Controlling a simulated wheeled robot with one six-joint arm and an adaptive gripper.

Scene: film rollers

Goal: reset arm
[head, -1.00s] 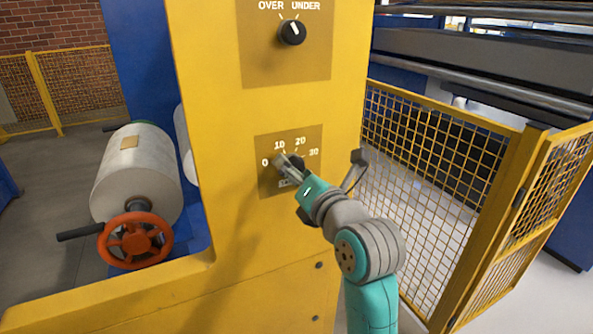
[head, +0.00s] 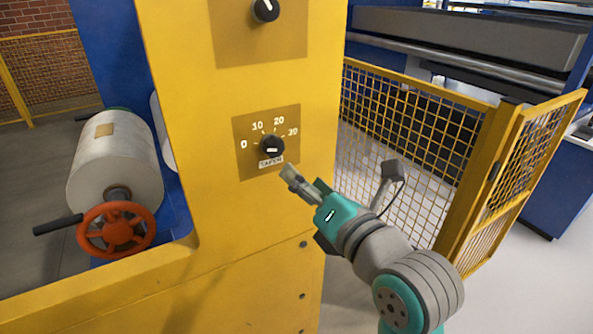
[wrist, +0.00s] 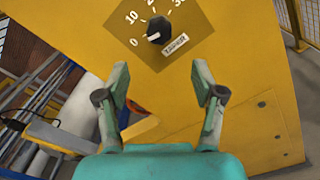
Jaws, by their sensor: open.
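My gripper (head: 302,184) is open and empty, apart from the yellow machine panel, at the lower right of the lower dial in the head view. In the wrist view its two fingers (wrist: 162,85) are spread with nothing between them. The lower dial has a black knob (head: 271,146) on a tan plate (head: 247,169) marked 0, 10, 20 and 30, with a small label below it. The knob also shows in the wrist view (wrist: 158,30), beyond the fingertips.
An upper black knob (head: 266,10) sits above on the same yellow panel (head: 205,190). A pale roller (head: 118,168) with an orange handwheel (head: 115,230) stands at left. A yellow mesh guard (head: 415,150) stands behind my arm at right, with grey rollers beyond.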

